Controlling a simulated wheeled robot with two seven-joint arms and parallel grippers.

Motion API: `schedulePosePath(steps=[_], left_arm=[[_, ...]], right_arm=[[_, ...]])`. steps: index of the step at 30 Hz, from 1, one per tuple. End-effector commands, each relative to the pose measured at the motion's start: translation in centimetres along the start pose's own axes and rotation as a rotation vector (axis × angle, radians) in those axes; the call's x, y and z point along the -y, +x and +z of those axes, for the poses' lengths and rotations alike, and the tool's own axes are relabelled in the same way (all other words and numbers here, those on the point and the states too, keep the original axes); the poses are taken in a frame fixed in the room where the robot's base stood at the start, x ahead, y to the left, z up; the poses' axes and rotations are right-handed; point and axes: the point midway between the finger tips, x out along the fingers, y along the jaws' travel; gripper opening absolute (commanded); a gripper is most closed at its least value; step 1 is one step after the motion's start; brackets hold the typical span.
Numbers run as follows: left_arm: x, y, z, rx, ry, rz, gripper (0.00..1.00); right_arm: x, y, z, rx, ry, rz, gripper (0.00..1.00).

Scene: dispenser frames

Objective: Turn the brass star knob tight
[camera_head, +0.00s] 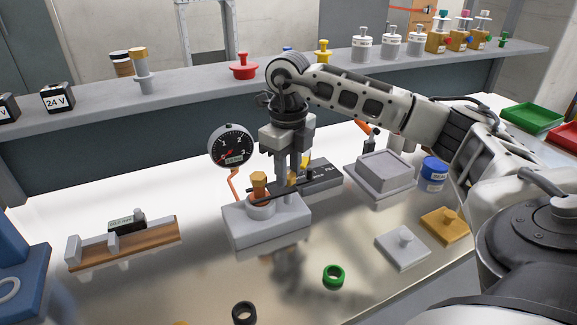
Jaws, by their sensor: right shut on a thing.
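The brass star knob (292,180) shows only as a small brass patch between my fingers, at the right part of a light grey block (268,228). A thin dark bar crosses the block's top beside it. My right gripper (287,186) points down over the block, shut on the knob; the fingers hide most of it, so its turn angle cannot be told. A brass hexagonal piece (259,180) stands upright in a pale collar on the block, left of the fingers and apart from them. My left gripper is not in view.
A round gauge (231,147) stands close behind the block. A grey tray-like block (379,174) and a blue jar (433,174) are to the right. A green ring (333,276) and black ring (244,312) lie in front. A wooden rack (150,244) is at left.

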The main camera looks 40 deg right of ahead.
Motion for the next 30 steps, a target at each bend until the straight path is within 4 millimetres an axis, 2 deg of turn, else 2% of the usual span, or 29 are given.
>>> schedulePosePath(steps=[18, 30], left_arm=[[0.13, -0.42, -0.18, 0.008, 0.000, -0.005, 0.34], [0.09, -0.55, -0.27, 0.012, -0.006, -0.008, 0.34]], right_arm=[[-0.01, -0.21, 0.08, 0.004, 0.586, 0.001, 0.07], [0.00, -0.22, 0.13, 0.005, 0.877, 0.001, 0.07]])
